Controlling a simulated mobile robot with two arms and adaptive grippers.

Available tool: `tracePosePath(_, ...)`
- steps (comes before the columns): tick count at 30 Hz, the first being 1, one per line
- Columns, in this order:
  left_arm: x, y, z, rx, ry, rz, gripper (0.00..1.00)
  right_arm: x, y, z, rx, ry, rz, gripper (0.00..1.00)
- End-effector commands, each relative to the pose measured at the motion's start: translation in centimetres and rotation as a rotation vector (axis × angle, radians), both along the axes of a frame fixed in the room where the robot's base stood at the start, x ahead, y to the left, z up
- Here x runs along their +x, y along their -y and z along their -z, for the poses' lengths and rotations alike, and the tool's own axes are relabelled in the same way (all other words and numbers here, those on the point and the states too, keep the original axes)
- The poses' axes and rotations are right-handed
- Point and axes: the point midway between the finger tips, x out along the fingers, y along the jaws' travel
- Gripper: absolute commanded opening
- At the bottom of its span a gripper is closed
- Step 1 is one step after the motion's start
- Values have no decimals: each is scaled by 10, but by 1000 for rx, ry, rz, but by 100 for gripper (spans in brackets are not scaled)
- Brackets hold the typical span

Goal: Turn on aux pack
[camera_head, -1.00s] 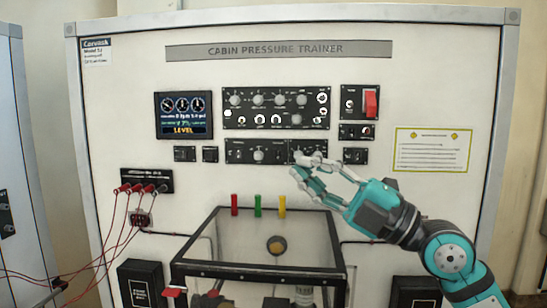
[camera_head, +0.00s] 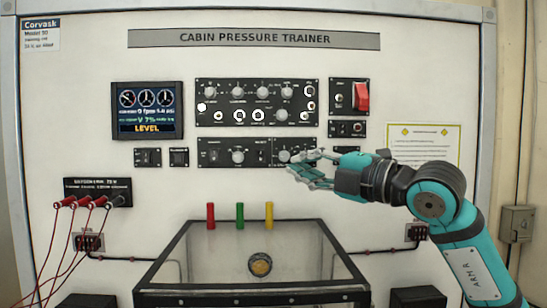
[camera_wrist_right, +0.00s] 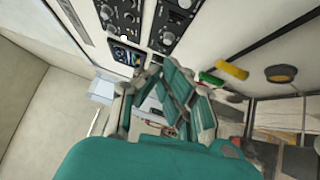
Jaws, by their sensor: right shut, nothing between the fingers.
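The white trainer board carries several black control panels, and their small labels are too blurred for me to tell which control is the aux pack. My right gripper (camera_head: 312,169) is shut and empty, with its fingers pointing left. In the head view its fingertips overlap the lower right edge of a small panel with a round knob (camera_head: 284,157). I cannot tell whether they touch it. The gripper and wrist partly hide the small panel to the right. In the right wrist view the gripper's fingers (camera_wrist_right: 168,100) are in front of the board. My left gripper is out of view.
A clear box (camera_head: 180,285) with a dark frame juts out below. Red, green and yellow pegs (camera_head: 240,215) stand above it. Red cables (camera_head: 68,235) hang at the left. A red switch cover (camera_head: 362,97) is at upper right, above my gripper.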

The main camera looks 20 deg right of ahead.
Motion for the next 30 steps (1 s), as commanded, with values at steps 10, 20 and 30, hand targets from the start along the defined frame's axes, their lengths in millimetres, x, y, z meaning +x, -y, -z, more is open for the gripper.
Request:
tracePosePath(10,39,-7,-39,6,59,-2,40,52,-30,-11,1,-3,-2,0)
tracePosePath(20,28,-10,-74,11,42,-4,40,107,-40,-16,0,-2,2,0)
tracePosePath(30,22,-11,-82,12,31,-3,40,123,-36,-13,1,-1,-1,0)
